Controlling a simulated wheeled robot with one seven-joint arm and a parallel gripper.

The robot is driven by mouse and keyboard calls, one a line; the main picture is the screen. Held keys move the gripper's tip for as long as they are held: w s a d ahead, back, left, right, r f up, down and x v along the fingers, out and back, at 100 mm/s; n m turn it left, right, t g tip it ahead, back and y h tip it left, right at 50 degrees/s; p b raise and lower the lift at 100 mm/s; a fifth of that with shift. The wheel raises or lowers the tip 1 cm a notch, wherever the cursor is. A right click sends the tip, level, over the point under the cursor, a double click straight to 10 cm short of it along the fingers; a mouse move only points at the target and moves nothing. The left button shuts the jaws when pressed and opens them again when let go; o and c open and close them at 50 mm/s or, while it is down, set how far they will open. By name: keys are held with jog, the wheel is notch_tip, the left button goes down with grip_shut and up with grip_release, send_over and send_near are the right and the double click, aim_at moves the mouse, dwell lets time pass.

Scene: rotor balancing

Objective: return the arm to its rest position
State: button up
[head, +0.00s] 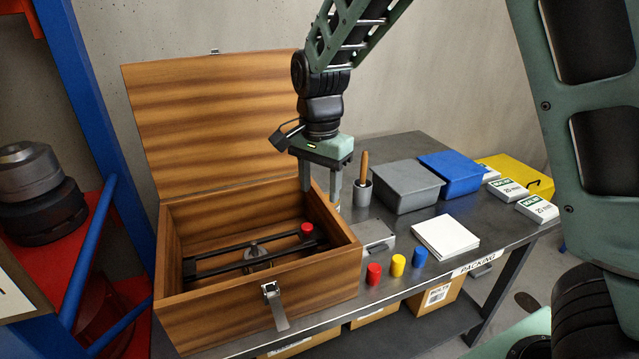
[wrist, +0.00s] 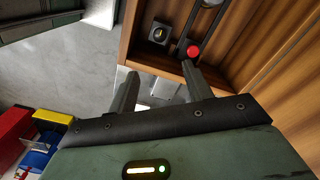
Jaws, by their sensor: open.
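My gripper (head: 321,188) is open and empty, pointing down over the right wall of the open wooden box (head: 250,306). In the wrist view its two fingers (wrist: 158,88) stand apart with nothing between them. Inside the box lie black rails (head: 215,264) with a metal piece (head: 258,253) in the middle. A red knob (head: 306,230) sits at the right end of the rails; it also shows in the wrist view (wrist: 193,50), just beyond the fingertips. My arm reaches down from the top of the head view.
The box lid (head: 215,120) stands open behind. On the dark table (head: 455,207) are a grey bin (head: 405,187), a blue bin (head: 452,175), a cup with a wooden-handled tool (head: 362,190), white sheets (head: 445,237), and red (head: 373,274), yellow (head: 398,265) and blue (head: 420,257) cylinders. A blue post (head: 95,100) rises at left.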

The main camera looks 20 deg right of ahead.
jog(key=s+a+n, duration=0.3)
jog(key=s+n, duration=0.6)
jog(key=s, duration=0.4)
jog(key=s+a+n, duration=0.4)
jog(key=s+n, duration=0.6)
jog(key=s, duration=0.3)
jog(key=shift+s+y, duration=0.3)
jog(key=shift+s, duration=0.05)
